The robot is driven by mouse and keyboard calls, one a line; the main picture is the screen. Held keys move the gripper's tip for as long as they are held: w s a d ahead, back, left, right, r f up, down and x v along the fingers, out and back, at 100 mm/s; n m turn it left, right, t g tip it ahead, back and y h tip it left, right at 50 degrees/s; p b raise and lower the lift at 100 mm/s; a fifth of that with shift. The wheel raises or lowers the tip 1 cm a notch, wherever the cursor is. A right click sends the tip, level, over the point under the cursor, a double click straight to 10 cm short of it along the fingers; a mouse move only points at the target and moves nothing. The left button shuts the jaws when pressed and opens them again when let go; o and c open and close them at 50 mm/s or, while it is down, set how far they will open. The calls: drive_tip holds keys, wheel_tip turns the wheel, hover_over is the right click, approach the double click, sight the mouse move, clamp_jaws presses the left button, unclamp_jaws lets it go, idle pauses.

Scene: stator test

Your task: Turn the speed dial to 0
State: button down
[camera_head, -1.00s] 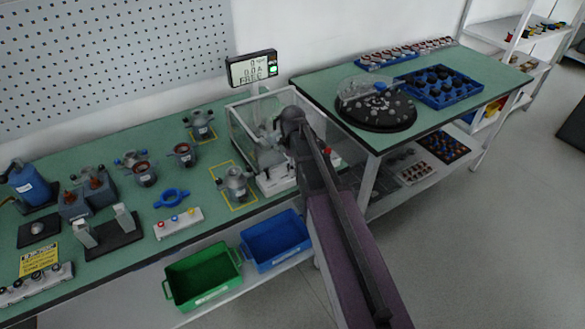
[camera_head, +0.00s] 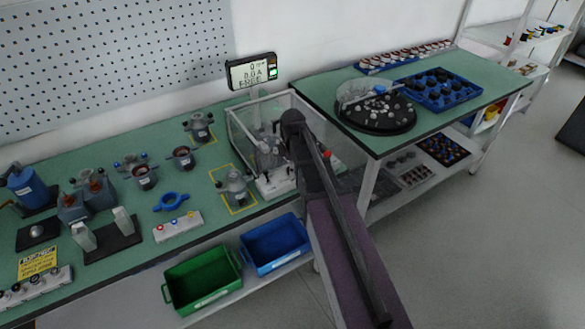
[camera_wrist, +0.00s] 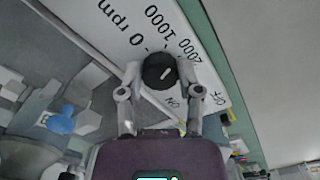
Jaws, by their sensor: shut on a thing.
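In the wrist view, the black round speed dial (camera_wrist: 157,72) sits on a white panel (camera_wrist: 128,38) and carries a short white mark slanting up to the right, away from the printed "0 rpm". Labels 1000 and 2000 stand around it, with ON and OFF below right. My gripper (camera_wrist: 160,78) has one finger on each side of the dial and is shut on it. In the head view my arm hides the dial and fingertips at the white control box (camera_head: 272,187). The display (camera_head: 251,71) appears to read 0, 0.0 A, FREE.
A clear-walled enclosure (camera_head: 240,132) stands behind my gripper, with a red button (camera_head: 327,154) right of my arm. A stator on a yellow-marked square (camera_head: 236,187) is close on the left. A round black turntable (camera_head: 376,116) stands on the right bench.

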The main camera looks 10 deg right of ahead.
drive_tip(key=shift+n, duration=0.3)
drive_tip(key=n, duration=0.4)
drive_tip(key=shift+n, duration=2.1)
drive_tip(key=shift+c, duration=1.3)
unclamp_jaws()
drive_tip(key=shift+w+m, duration=0.1)
drive_tip(key=shift+m, duration=0.2)
